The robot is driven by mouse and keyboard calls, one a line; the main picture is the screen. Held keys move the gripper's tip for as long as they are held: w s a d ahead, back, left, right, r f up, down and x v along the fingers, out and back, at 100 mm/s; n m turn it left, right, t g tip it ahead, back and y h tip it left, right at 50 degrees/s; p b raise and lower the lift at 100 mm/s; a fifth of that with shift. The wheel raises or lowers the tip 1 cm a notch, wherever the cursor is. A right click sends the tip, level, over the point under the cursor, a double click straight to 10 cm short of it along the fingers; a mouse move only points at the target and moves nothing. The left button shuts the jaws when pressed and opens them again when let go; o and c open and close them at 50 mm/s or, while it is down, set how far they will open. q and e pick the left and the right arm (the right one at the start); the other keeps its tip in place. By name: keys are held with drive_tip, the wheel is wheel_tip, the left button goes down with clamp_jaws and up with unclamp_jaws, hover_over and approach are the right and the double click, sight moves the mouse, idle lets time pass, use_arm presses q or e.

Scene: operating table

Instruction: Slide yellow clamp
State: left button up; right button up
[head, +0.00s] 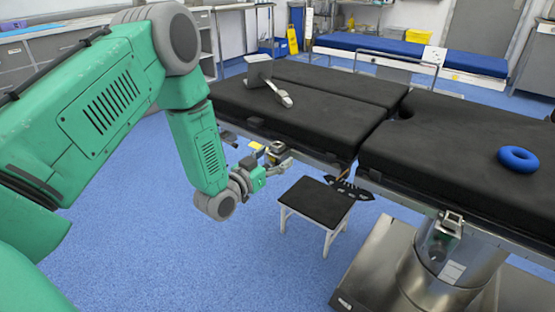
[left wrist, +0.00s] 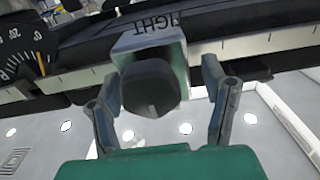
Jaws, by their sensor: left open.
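A small yellow piece (head: 257,147) shows at the side rail of the operating table, right by my left gripper (head: 264,166). In the left wrist view, a grey metal block (left wrist: 150,42) with a dark rounded knob (left wrist: 150,88) sits on the rail (left wrist: 255,43). My left gripper (left wrist: 163,105) is open, with one finger on each side of the knob and gaps showing. I cannot tell whether the block is the yellow clamp, as no clear yellow shows on it there. My right gripper is in neither view.
The black operating table (head: 320,107) runs along the rail. A black-topped stool (head: 318,202) stands below. Another metal clamp (head: 447,228) is on the rail at right. A dial (left wrist: 22,45) sits beside the block.

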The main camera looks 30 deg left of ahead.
sight(332, 172)
use_arm(q)
drive_tip(key=shift+w+d, duration=0.1)
drive_tip(key=shift+w, duration=0.6)
clamp_jaws()
drive_tip(key=d, duration=0.5)
drive_tip(key=d+p, duration=0.1)
drive_tip(key=d, duration=0.4)
drive_tip(key=s+d, duration=0.1)
drive_tip(key=d, duration=0.4)
drive_tip(key=shift+s, duration=0.1)
unclamp_jaws()
drive_tip(key=shift+d, duration=0.1)
